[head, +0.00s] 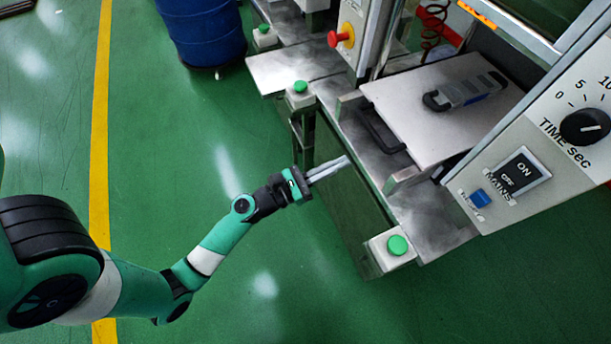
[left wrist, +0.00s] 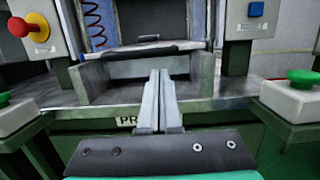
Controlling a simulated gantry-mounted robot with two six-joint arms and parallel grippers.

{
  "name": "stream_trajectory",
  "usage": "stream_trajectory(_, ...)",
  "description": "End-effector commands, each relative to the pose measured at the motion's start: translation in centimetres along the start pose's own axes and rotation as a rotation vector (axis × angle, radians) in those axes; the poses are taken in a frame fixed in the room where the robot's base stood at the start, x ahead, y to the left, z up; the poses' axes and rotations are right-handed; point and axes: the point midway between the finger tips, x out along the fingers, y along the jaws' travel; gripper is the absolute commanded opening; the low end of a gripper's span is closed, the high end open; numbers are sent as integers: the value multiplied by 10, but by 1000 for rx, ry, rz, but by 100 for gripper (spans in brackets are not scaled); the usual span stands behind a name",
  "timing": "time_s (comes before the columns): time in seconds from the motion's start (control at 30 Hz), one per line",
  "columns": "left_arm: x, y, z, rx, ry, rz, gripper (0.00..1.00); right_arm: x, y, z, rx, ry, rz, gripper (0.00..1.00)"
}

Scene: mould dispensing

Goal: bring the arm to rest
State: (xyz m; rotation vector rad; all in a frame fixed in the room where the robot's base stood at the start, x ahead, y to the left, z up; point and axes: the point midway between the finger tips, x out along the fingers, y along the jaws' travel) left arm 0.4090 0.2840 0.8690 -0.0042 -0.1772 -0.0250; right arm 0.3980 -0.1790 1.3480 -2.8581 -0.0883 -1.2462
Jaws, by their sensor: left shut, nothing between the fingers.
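My left arm reaches in from the left of the head view, over the green floor. Its gripper (head: 345,160) is shut and empty, beside the front edge of the machine's metal bench (head: 428,220). In the left wrist view the gripper's two fingers (left wrist: 162,78) lie together and point at the bench front. My right gripper is not in view.
Green push-buttons (head: 397,245) and (head: 300,87) flank the bench front. A control panel (head: 545,150) stands at right, a blue drum (head: 203,30) behind. Floor at left is clear.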

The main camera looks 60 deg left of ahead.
Motion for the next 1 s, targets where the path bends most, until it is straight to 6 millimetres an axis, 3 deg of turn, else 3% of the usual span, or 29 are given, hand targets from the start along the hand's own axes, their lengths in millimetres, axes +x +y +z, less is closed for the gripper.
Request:
stream_trajectory(0.1, -32, 2, -1, -1, 2, 6, 0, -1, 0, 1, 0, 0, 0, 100)
stream_trajectory(0.2, -52, 1, 0, 0, 1, 5, 0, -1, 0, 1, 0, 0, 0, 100)
stream_trajectory(0.4, -70, 0, 1, 1, -2, 1, 0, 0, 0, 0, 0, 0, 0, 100)
stream_trajectory(0.83, -69, -3, 3, 0, -2, -9, 0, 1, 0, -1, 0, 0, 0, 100)
stream_trajectory(0.93, -53, -14, 23, 14, -34, -59, 0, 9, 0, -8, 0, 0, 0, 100)
stream_trajectory(1.0, -29, -23, 54, 44, -94, -117, 0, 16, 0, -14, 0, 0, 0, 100)
